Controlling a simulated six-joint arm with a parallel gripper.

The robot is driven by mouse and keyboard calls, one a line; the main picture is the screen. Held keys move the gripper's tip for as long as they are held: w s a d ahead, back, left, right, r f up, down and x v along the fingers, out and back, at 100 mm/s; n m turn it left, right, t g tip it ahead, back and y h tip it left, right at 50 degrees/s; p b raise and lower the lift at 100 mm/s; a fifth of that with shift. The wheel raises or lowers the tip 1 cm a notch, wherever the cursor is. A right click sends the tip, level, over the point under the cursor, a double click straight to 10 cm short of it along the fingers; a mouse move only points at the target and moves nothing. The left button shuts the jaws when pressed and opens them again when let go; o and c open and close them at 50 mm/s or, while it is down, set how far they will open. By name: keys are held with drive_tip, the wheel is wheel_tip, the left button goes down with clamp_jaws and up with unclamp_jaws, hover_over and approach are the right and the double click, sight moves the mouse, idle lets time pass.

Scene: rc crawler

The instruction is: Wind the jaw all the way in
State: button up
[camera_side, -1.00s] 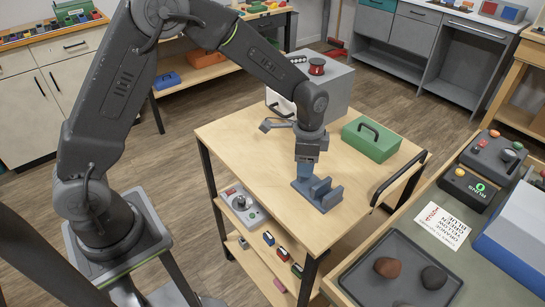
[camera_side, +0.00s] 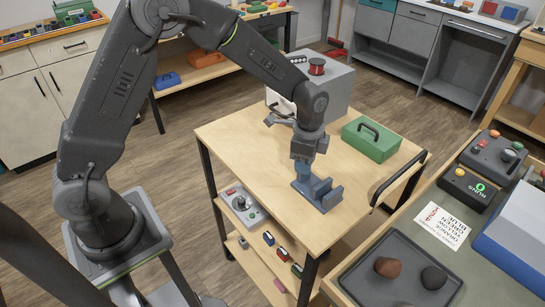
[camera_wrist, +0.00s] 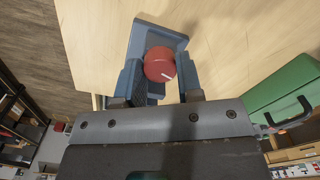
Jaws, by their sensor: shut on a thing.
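A small blue-grey vise (camera_side: 327,198) stands on the wooden cart top, with its upright jaws showing to the right of my gripper in the side view. My gripper (camera_side: 303,167) is pointing down at the vise. In the wrist view my gripper (camera_wrist: 160,78) has its fingers on both sides of the red knob, shut on it. The knob is hidden in the side view, and the exact jaw gap is hard to judge.
A bench with a dark tray (camera_side: 400,262) is at right.

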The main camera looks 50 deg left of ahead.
drive_tip(key=shift+m, duration=1.5)
drive_tip(key=shift+m, duration=1.5)
drive_tip(key=shift+m, duration=1.5)
